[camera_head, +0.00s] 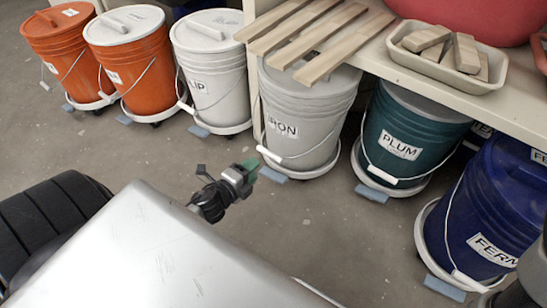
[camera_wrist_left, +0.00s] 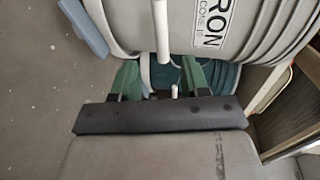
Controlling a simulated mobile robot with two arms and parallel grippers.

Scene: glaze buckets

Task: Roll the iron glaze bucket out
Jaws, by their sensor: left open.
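The iron glaze bucket (camera_head: 322,100) is grey-white, labelled IRON, and stands upright on a round white dolly (camera_head: 318,171) partly under the shelf. Its wire handle hangs at the front with a white grip (camera_head: 269,155). My left gripper (camera_head: 255,165) is open just in front of that grip, close to the bucket's lower left front. In the left wrist view, the bucket (camera_wrist_left: 255,30) fills the upper right. The white grip (camera_wrist_left: 160,30) stands in line with the gap between my green fingers (camera_wrist_left: 158,82). I cannot tell whether they touch it. My right gripper is not in view.
Wooden slats (camera_head: 318,35) overhang the iron bucket. A slip bucket (camera_head: 215,80) stands left, a plum bucket (camera_head: 400,150) right. A blue block (camera_head: 272,174) sits at the dolly's front. A tray (camera_head: 450,68) rests on the shelf. Floor in front (camera_head: 330,225) is clear.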

